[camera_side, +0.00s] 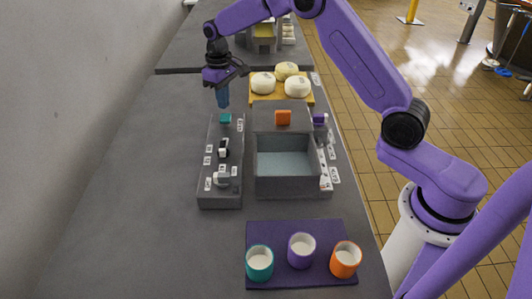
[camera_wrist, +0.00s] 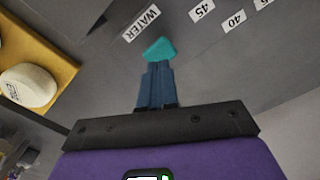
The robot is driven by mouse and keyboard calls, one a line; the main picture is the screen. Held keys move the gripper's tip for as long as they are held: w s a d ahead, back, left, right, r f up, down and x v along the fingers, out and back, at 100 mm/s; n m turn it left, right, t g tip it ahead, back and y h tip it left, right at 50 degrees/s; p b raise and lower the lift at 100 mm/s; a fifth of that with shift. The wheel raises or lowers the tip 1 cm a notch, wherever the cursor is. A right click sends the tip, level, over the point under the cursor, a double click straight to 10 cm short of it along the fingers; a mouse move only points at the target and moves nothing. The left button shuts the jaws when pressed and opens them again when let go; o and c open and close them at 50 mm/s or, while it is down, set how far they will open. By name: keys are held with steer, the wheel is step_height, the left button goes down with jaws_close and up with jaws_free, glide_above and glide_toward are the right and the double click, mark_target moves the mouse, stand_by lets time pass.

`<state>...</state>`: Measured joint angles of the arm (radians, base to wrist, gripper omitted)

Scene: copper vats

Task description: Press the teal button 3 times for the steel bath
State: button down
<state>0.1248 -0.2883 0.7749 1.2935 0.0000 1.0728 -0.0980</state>
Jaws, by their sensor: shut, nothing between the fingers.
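The teal button (camera_side: 226,118) sits at the far end of the long grey control panel (camera_side: 219,193). In the wrist view the teal button (camera_wrist: 159,49) is right at my fingertips, by a label reading WATER (camera_wrist: 141,23). My gripper (camera_side: 223,104) points down just above the button. It is shut with nothing in it, and its blue fingers also show in the wrist view (camera_wrist: 157,72). Whether the fingertips touch the button I cannot tell. The steel bath (camera_side: 286,185) is an open grey box right of the panel, with an orange block (camera_side: 283,118) at its far side.
A yellow board (camera_side: 282,98) with round white lumps (camera_side: 297,87) lies behind the bath. A purple mat (camera_side: 300,279) in front holds a teal cup (camera_side: 260,263), a purple cup (camera_side: 301,250) and an orange cup (camera_side: 345,259). The counter left of the panel is clear.

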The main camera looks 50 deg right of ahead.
step_height(320, 180, up, 4)
steer(key=shift+r, duration=0.2)
stand_by(0.4)
steer(key=s+a+r+n, duration=0.2)
steer(key=s+a, duration=0.2)
steer(key=s, duration=0.7)
steer(key=s+a+r+n, duration=0.3)
steer(key=s, duration=0.7)
steer(key=s+d+f+n, duration=0.1)
steer(key=s+d, duration=0.3)
steer(key=s, duration=0.7)
steer(key=s+d+f+n, duration=0.2)
steer(key=s+d+n, duration=0.1)
steer(key=s, duration=0.8)
steer(key=shift+s+d+n, duration=0.25)
steer(key=shift+d+n, duration=0.05)
steer(key=shift+d, duration=0.05)
steer(key=shift+r, duration=0.1)
